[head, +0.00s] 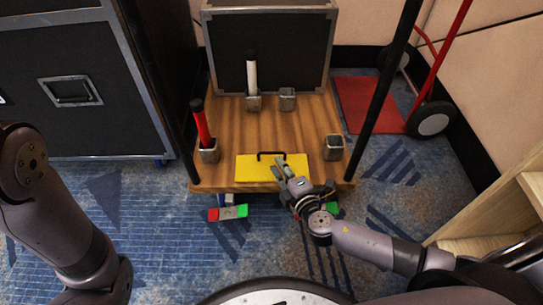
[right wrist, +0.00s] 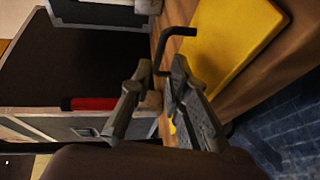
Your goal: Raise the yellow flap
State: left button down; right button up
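The yellow flap (head: 255,170) lies flat at the front edge of the wooden board (head: 225,125). Its black bar handle (head: 271,154) stands up along the far side. My right gripper (head: 281,168) is over the right part of the flap, close to the handle. In the right wrist view the two fingers of my right gripper (right wrist: 161,68) are apart with nothing held. The handle (right wrist: 178,32) rises just beyond the fingertips, and the yellow flap (right wrist: 232,42) lies to the right. I cannot tell whether a finger touches the handle. My left gripper is out of the head view.
A red handle (head: 201,122) and a white handle (head: 251,75) stand in metal sockets on the board. A large black case (head: 70,85) stands left, and a red hand truck (head: 430,90) right. Blue carpet lies in front.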

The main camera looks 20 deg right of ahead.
aim_at(271, 153)
jog(key=b+x, duration=0.2)
jog(key=x, duration=0.4)
jog(key=shift+w, duration=0.3)
jog(key=shift+c, duration=0.6)
grip_shut()
